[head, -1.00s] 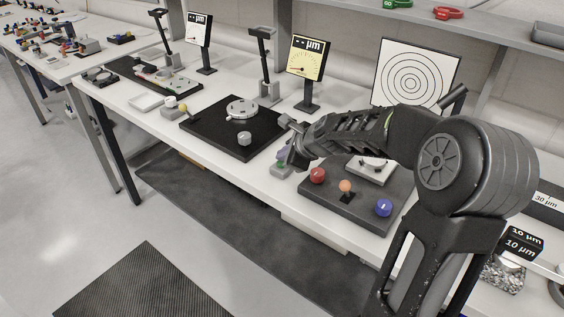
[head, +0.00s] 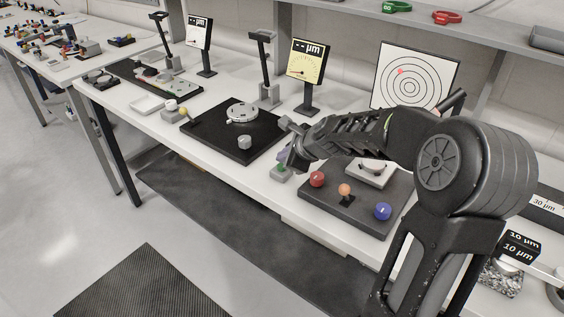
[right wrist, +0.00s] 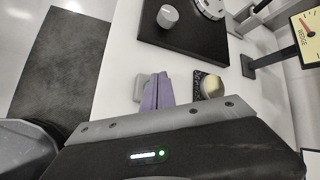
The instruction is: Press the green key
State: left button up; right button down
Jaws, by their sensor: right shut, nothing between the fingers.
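The green key (head: 281,167) is a small green cap on a light grey block near the front edge of the bench, left of the dark control plate. My right gripper (head: 283,155) is shut and empty, with its purple fingers just above the key in the head view. In the right wrist view, the shut purple fingers (right wrist: 157,92) hide the green cap. Only part of the grey block (right wrist: 140,88) shows beside them. I cannot tell whether the fingertips touch the key. My left gripper is not in view.
The dark plate (head: 330,208) carries a red knob (head: 317,179), an orange-topped stick (head: 345,189) and a blue knob (head: 382,211). A black plate (head: 215,137) with a round mount lies to the left. A ringed target screen (head: 416,78) stands behind my right arm.

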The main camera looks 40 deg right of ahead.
jog(key=shift+r, duration=0.2)
notch_tip(320, 180, up, 6)
jog(key=p, duration=0.6)
dwell(0.3)
